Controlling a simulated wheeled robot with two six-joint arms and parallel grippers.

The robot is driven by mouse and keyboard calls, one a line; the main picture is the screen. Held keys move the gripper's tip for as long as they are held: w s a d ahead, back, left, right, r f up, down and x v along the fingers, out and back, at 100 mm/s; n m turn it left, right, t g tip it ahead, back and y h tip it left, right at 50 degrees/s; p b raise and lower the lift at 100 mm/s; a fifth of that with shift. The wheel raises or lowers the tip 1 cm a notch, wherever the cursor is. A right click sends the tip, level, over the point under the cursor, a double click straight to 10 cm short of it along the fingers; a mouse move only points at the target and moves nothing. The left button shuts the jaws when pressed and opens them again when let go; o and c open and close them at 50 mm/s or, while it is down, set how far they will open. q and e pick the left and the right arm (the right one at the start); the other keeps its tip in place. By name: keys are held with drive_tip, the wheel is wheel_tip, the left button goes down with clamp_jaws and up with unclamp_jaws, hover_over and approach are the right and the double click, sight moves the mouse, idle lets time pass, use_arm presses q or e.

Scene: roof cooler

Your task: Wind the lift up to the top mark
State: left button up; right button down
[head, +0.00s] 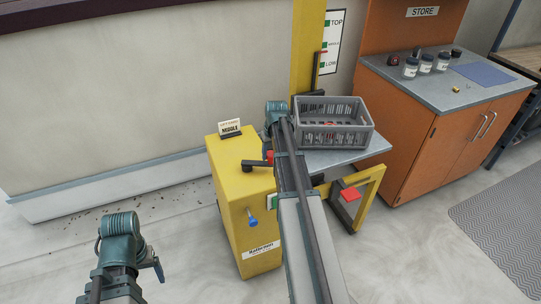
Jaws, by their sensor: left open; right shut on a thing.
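The lift is a grey platform (350,160) on a yellow mast (306,50), carrying a grey crate (345,141). The mark board (333,40) beside the mast reads TOP, a middle mark and LOW. A small red pointer (321,52) sits near the middle mark, below TOP. A yellow winch box (245,205) stands below and left. My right gripper (266,153) is at its top, shut on the red-knobbed crank handle (269,157); my arm hides part of it. My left gripper (159,270) is open and empty at lower left, mostly hidden by its wrist.
A card reading MIDDLE (230,126) stands on the winch box, which has a blue knob (253,222) on its front. A red pad (349,194) is on the yellow frame. An orange cabinet (430,140) with jars stands right. The floor at left is clear except for scattered debris.

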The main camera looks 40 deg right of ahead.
drive_tip(key=shift+w+d, duration=0.35)
drive_tip(key=shift+d, duration=0.1)
drive_tip(key=shift+w, duration=0.1)
drive_tip(key=shift+w+d, duration=0.45)
drive_tip(key=shift+w, duration=0.4)
drive_tip(key=shift+w+d, duration=0.3)
drive_tip(key=shift+w, duration=0.6)
